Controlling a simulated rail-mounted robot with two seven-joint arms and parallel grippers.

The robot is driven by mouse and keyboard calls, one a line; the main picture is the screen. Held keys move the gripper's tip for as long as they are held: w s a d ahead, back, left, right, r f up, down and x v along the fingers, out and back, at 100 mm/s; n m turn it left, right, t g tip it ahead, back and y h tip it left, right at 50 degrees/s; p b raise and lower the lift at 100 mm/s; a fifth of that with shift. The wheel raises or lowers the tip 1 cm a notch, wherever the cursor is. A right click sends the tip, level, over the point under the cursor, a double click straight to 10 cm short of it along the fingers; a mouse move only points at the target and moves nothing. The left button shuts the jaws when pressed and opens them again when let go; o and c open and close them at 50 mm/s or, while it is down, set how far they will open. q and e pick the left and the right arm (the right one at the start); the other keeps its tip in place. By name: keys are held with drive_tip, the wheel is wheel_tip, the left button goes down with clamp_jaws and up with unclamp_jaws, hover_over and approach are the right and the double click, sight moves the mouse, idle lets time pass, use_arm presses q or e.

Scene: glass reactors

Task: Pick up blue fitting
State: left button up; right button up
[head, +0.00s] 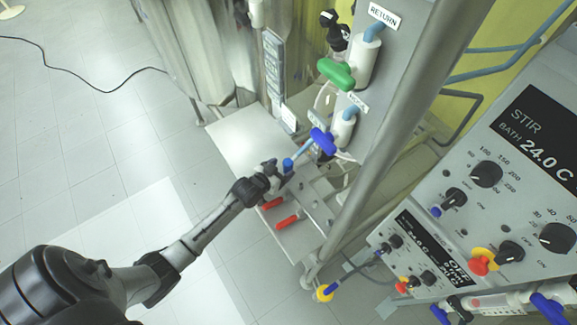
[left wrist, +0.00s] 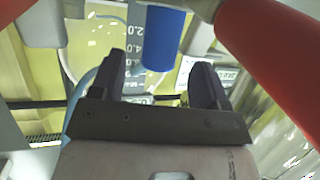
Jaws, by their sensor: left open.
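The blue fitting (head: 288,164) is a short blue cylinder at the lower end of a light blue tube, below a blue-handled valve (head: 323,141). It also shows at the top centre of the left wrist view (left wrist: 164,40). My left gripper (head: 280,169) is right at the fitting in the head view. In the left wrist view its two dark fingers (left wrist: 158,75) stand apart. The fitting lies in line with the gap between them, just beyond the fingertips. I cannot tell whether they touch it. My right gripper is not in view.
Two red handles (head: 288,221) lie close below the gripper; red parts (left wrist: 270,65) loom large in the wrist view. A metal post (head: 400,130) and control panels (head: 520,160) stand to the right. A green-handled valve (head: 336,74) is above. Open floor (head: 90,150) lies left.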

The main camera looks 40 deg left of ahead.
sight(287, 163)
use_arm(q)
drive_tip(key=w, duration=0.3)
drive_tip(key=shift+w, duration=0.35)
drive_tip(key=shift+w+f, duration=0.2)
drive_tip(key=shift+w, duration=0.1)
drive_tip(key=shift+c, duration=0.2)
drive_tip(key=c, duration=1.1)
drive_tip(key=shift+r, duration=0.1)
